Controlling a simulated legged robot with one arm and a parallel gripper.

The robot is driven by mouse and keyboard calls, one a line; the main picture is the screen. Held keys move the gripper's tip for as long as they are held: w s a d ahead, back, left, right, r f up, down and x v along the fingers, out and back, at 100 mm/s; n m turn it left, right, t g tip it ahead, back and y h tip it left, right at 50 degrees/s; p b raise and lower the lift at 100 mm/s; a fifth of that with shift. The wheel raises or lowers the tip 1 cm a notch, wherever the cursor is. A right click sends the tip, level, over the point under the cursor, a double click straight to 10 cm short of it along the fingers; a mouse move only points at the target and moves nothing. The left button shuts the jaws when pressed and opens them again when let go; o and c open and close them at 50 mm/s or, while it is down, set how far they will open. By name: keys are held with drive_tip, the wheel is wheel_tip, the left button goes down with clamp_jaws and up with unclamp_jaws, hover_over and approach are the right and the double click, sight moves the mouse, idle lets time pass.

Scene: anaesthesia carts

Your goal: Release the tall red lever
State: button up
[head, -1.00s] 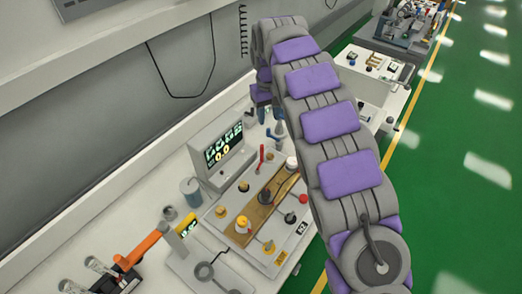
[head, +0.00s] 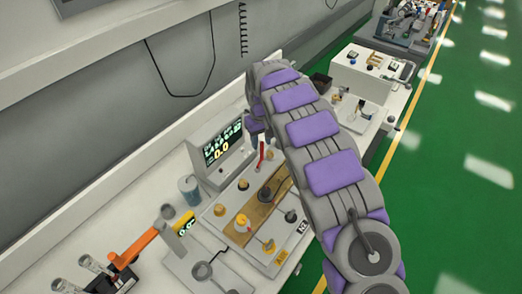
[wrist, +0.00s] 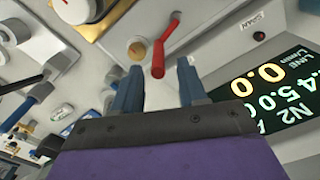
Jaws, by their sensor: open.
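The tall red lever (head: 261,155) stands up from the panel (head: 225,208) in front of the display, in the head view. In the wrist view the red lever (wrist: 158,58) points toward the camera, its rounded end between the two blue-grey fingertips. My gripper (wrist: 159,68) is open, with a finger on each side of the lever and a visible gap to both. I cannot tell how deep the lever sits between the fingers. In the head view my gripper (head: 257,128) is just above the lever and partly hidden by my arm.
The display (head: 219,150) stands close behind the lever; its lit screen (wrist: 272,88) is right of my fingers in the wrist view. A yellow knob (head: 242,222) and other knobs share the panel.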

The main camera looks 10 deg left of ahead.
sight(261, 157)
drive_tip(key=shift+f+b, duration=0.35)
drive_tip(key=shift+f, duration=1.95)
clamp_jaws()
